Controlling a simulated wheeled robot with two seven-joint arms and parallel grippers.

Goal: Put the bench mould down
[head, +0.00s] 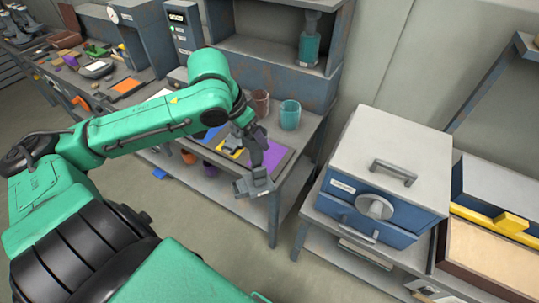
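My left gripper (257,170) reaches in from the left and hangs over the front of the workbench (309,128), near the purple patch. A grey blocky piece (252,185) shows at its lower end. I cannot tell whether this is a finger or the bench mould in its grasp, nor whether the fingers are open or shut. No separate thing can be clearly made out as the bench mould. On the bench are a blue patch (210,133), a yellow patch (231,147) and a purple patch (274,156), partly hidden by my gripper. My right gripper is not in view.
A brown cup (260,103) and a teal cup (290,115) stand behind the patches. A grey-topped blue box (385,165) with a round knob and top handle stands right, across a gap. A cluttered bench (110,85) is at the far left.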

